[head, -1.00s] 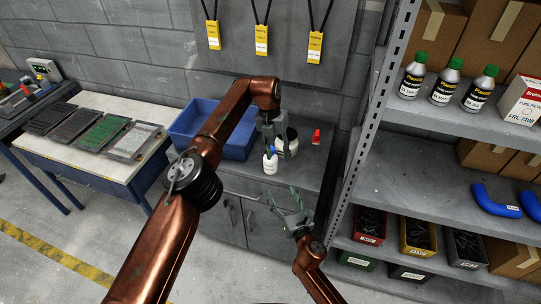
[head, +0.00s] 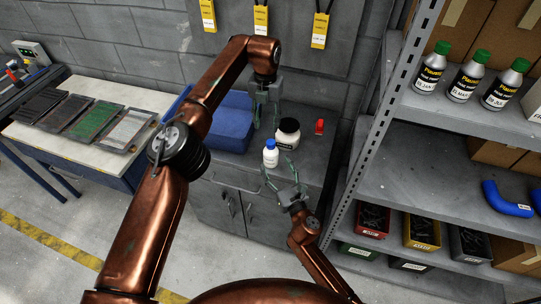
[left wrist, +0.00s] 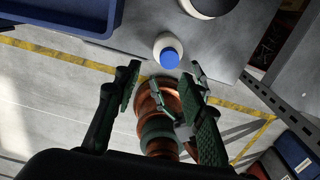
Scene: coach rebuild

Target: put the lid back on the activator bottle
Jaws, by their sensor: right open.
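The small white activator bottle (head: 270,158) stands upright on the grey cabinet top, near its front edge. Its blue lid (head: 271,144) sits on its top. The left wrist view shows the blue lid (left wrist: 169,59) over the white bottle (left wrist: 165,41). My left gripper (head: 266,114) is above the bottle, apart from it. In the left wrist view its fingers (left wrist: 163,88) are spread with nothing between them. My right gripper (head: 283,176) is open in front of and below the bottle, its fingers spread; whether a fingertip touches the bottle I cannot tell.
A blue bin (head: 228,130) is at the left. The metal shelf rack (head: 370,125) bounds the right side.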

